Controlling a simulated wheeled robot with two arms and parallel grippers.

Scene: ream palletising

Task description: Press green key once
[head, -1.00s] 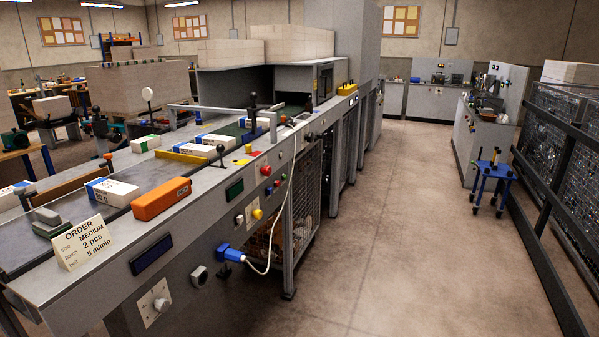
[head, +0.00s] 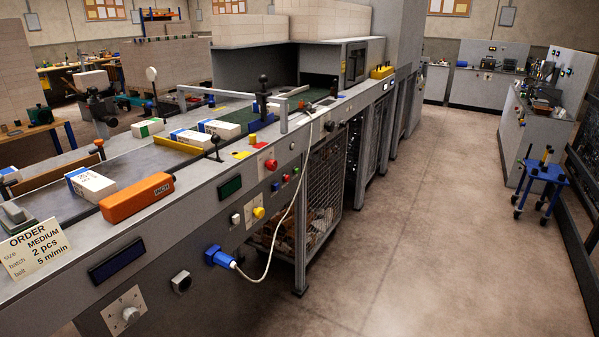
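Neither of my grippers is in view.
A yellow knob (head: 258,212), a dark green display (head: 230,187) and a blue plug (head: 218,256) with a white cable are on the same panel. An order card (head: 35,250) stands at lower left. The floor (head: 430,220) to the right is clear up to a blue trolley (head: 541,183).

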